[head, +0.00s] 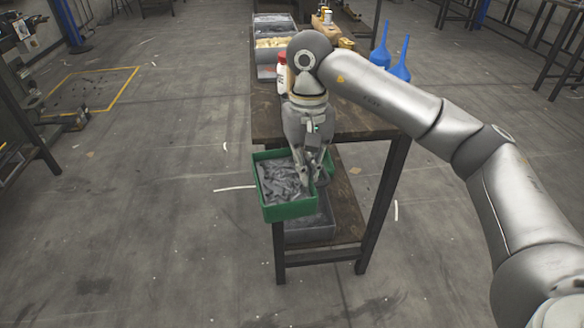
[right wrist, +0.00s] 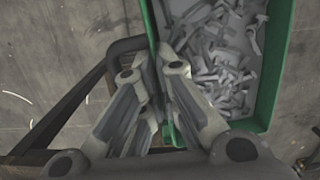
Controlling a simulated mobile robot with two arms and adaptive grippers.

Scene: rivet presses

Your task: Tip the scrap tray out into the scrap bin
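The scrap tray (head: 290,211) is green and full of grey metal scraps. In the head view it hangs in front of the table's near edge, roughly level. My right gripper (head: 316,178) is at its right side. In the right wrist view the fingers (right wrist: 150,72) straddle the tray's long wall, and the green tray (right wrist: 270,85) with its scraps shows to their right. The fingers look closed on that wall. A grey bin (head: 312,232), likely the scrap bin, sits lower down, partly hidden behind and under the tray. My left gripper is not in view.
The table (head: 345,118) has dark legs and a lower shelf (head: 347,215). On top are a white bottle with a red cap (head: 282,75), grey containers (head: 272,27) and two blue funnel-shaped things (head: 400,62).

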